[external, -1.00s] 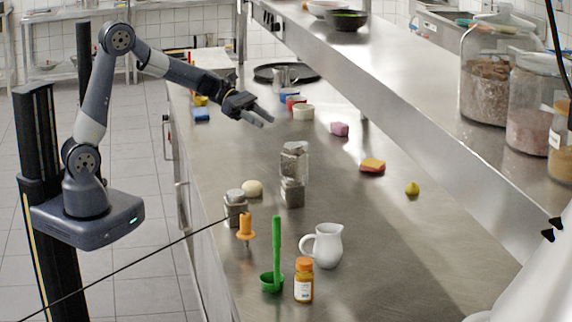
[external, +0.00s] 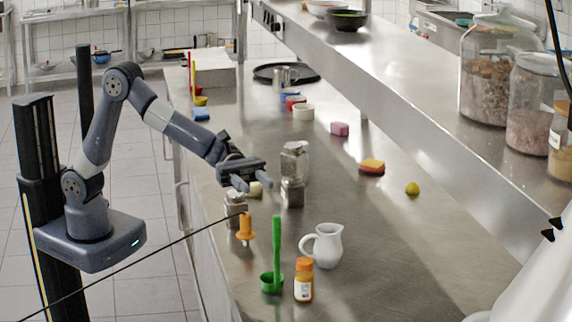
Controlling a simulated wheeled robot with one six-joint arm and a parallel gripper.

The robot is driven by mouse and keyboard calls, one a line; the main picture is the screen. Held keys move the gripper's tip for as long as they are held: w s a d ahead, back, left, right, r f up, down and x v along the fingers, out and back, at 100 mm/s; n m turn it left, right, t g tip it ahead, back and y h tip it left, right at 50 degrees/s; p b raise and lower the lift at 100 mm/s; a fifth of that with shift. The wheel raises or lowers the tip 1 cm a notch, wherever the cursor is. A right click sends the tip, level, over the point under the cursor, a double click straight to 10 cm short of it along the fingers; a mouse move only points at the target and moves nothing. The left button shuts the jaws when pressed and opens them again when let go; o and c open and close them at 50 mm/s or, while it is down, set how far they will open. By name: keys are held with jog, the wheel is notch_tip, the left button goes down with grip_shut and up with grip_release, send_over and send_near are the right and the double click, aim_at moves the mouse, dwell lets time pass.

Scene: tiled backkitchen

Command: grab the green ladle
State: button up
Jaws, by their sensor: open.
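The green ladle (external: 277,247) stands near the front of the steel counter, its handle upright and its bowl low at the left. My gripper (external: 254,186) is open and empty. In the picture it is above and slightly left of the ladle, apart from it, near the glass jars. Its fingers partly cover a pale round object (external: 257,190) behind them.
Close to the ladle are an orange-capped bottle (external: 303,281), a white jug (external: 325,246) and an orange tool (external: 245,229). Glass jars (external: 292,178) (external: 235,205) stand behind. A steel shelf (external: 400,100) overhangs the right side.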

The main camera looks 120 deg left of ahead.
send_near(273, 228)
jog(key=p+x, duration=0.1)
jog(key=x, duration=0.1)
jog(key=p+x, duration=0.2)
jog(key=x, duration=0.1)
jog(key=f+p+x, duration=0.1)
jog(key=x, duration=0.2)
jog(key=shift+w+a, duration=0.25)
jog(key=shift+w, duration=0.15)
jog(key=shift+w+d+f+p, duration=0.1)
jog(key=shift+w+d+p, duration=0.3)
jog(key=shift+w, duration=0.2)
grip_shut()
